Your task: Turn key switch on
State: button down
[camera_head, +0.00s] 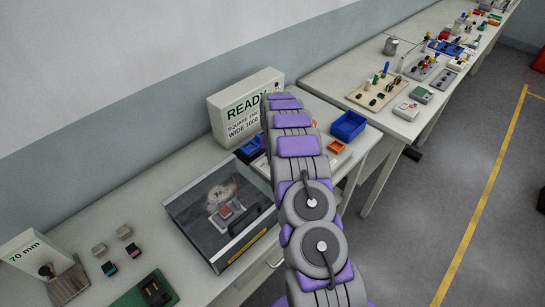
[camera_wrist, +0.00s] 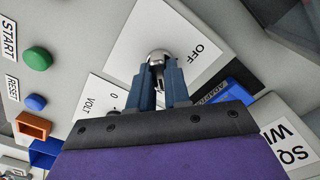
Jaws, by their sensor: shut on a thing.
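The key switch (camera_wrist: 159,56) is a round silver knob on a white panel plate (camera_wrist: 196,32) marked OFF in the wrist view. My gripper (camera_wrist: 160,74) is at it, its two blue fingers shut on the key, with a little metal showing between them. The fingers hide most of the key, so its exact angle is hard to tell. In the head view my arm hides the gripper and the switch.
A green START button (camera_wrist: 37,58), a blue RESET button (camera_wrist: 35,102) and a VOLT plate (camera_wrist: 97,100) are beside the switch. A blue adapter part (camera_wrist: 226,88) is close on the right. In the head view, a READY box (camera_head: 236,108) stands against the wall.

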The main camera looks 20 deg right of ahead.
jog(key=shift+s+f, duration=0.1)
jog(key=shift+s, duration=0.05)
dwell(0.3)
jog(key=c, duration=1.1)
grip_release()
notch_tip(320, 180, up, 17)
jog(key=shift+r+p, duration=0.2)
jog(key=shift+p, duration=0.4)
